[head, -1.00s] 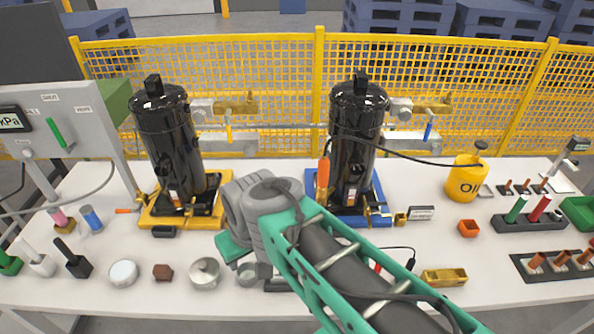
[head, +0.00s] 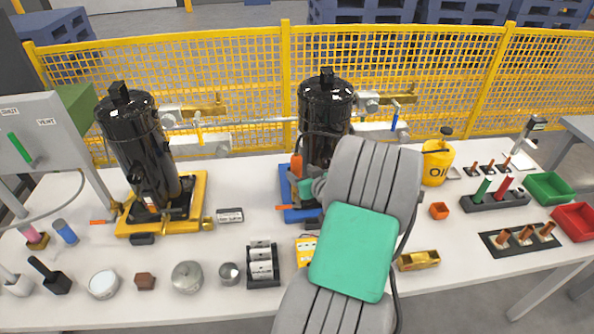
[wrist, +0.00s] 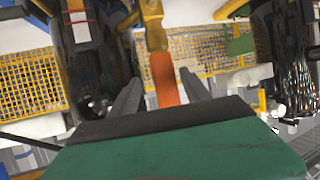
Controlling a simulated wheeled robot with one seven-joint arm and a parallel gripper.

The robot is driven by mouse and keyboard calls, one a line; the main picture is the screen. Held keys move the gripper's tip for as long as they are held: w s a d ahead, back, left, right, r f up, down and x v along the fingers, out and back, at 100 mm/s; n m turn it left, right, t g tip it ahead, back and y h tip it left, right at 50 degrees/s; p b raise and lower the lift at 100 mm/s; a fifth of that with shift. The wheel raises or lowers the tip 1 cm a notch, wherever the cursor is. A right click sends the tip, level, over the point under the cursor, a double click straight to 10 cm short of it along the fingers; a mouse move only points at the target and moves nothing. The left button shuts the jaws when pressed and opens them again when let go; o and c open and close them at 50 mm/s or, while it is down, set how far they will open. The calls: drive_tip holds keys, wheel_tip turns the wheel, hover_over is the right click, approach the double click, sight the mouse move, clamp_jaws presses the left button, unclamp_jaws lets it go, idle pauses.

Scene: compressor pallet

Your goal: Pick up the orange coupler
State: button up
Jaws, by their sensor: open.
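The orange coupler (head: 296,167) stands upright at the left front of the right black compressor (head: 325,106), above its blue base. In the wrist view the orange coupler (wrist: 165,78) lies between the two dark fingers of my gripper (wrist: 160,82), below a brass-yellow fitting (wrist: 152,28). The fingers are apart, with a visible gap on the coupler's left side; contact on the right cannot be told. In the head view my grey and green wrist hides most of the gripper and part of the compressor's base.
The left compressor (head: 140,150) stands on a yellow base. A black rack (head: 263,265) and metal lids line the front. The yellow fence (head: 230,90) runs behind the table.

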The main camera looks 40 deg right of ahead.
sight(293, 168)
drive_tip(key=x, duration=0.1)
drive_tip(key=p+x, duration=0.1)
drive_tip(key=x, duration=0.3)
drive_tip(key=shift+w+a+r+p, duration=0.1)
drive_tip(key=shift+w+a+p, duration=0.15)
drive_tip(key=shift+w+p, duration=0.15)
drive_tip(key=shift+s, duration=0.1)
drive_tip(key=shift+c, duration=0.4)
clamp_jaws()
